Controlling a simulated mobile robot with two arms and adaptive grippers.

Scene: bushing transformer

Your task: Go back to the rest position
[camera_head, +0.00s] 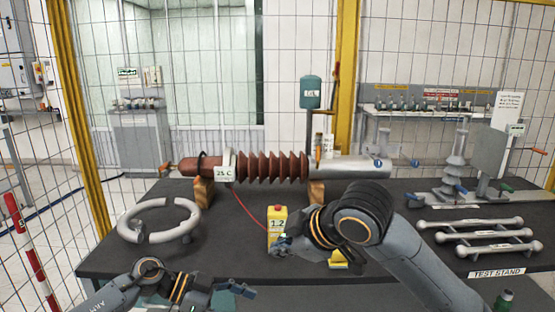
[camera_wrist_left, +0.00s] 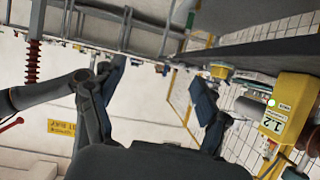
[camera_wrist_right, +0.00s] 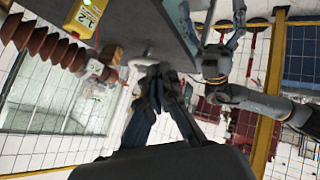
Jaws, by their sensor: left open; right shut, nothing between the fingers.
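My right gripper (camera_head: 280,247) is over the front middle of the dark table, just below the yellow box marked 1.2 (camera_head: 277,217). In the right wrist view its fingers (camera_wrist_right: 157,76) are together with nothing between them. My left gripper (camera_head: 242,291) is low at the table's front edge. In the left wrist view its fingers (camera_wrist_left: 160,80) are spread wide and empty. The yellow box also shows in the left wrist view (camera_wrist_left: 288,110), right of the fingers, and in the right wrist view (camera_wrist_right: 87,14). The brown ribbed bushing (camera_head: 270,167) lies across wooden supports behind it.
A split grey ring (camera_head: 147,233) lies at the left of the table (camera_head: 110,259). Several grey bars (camera_head: 475,237) and a test stand (camera_head: 455,160) are at the right. A mesh fence with yellow posts (camera_head: 80,125) stands behind. A red cable (camera_head: 248,212) runs from the bushing to the box.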

